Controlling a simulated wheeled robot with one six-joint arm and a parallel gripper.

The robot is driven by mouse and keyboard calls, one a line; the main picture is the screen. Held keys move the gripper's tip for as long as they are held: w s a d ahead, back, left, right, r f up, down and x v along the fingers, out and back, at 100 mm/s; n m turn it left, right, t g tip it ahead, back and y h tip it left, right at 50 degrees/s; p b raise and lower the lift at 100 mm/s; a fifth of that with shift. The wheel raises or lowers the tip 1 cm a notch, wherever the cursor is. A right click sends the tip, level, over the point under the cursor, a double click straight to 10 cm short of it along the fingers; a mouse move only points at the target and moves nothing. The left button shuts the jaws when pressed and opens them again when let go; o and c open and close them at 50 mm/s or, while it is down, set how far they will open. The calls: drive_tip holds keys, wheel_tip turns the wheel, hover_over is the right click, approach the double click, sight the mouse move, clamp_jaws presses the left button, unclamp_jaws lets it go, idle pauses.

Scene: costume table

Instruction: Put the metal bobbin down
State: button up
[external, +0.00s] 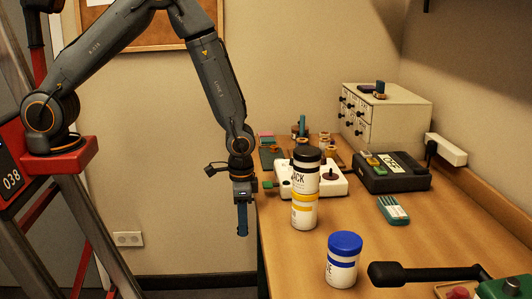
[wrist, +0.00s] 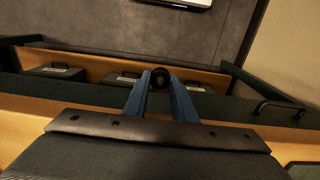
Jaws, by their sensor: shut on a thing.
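My gripper (external: 242,230) hangs pointing down beside the left edge of the table, off the tabletop. In the wrist view its two blue fingers (wrist: 160,84) are shut on a small dark round thing with a hole in its middle, the metal bobbin (wrist: 160,76). The bobbin sits between the fingertips with its round face toward the camera. In the external view I cannot make out the bobbin at the fingertips.
The wooden table (external: 388,240) holds a stacked black-and-yellow-banded jar pair (external: 304,205), a blue-lidded jar (external: 342,262), a white joystick box (external: 335,188), a black device (external: 395,177) and a drawer cabinet (external: 385,115). Bare wood lies around the blue-lidded jar.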

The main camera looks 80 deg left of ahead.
wheel_tip(320, 180, down, 3)
drive_tip(key=shift+r+b, duration=0.1)
drive_tip(key=shift+b, duration=0.9)
drive_tip(key=shift+r, duration=0.1)
wheel_tip(320, 180, up, 26)
drive_tip(key=r, duration=0.1)
drive_tip(key=w+d+b, duration=0.4)
drive_tip(key=w+b, duration=0.2)
drive_tip(key=w, duration=1.1)
drive_tip(key=w+d+b, duration=0.4)
drive_tip(key=w+b, duration=0.3)
drive_tip(key=w, duration=1)
drive_tip(key=shift+f, duration=0.2)
drive_tip(key=shift+w+d+f, duration=0.15)
drive_tip(key=shift+d, duration=0.05)
drive_tip(key=shift+f+p, duration=0.7)
drive_tip(key=shift+f, duration=6.75)
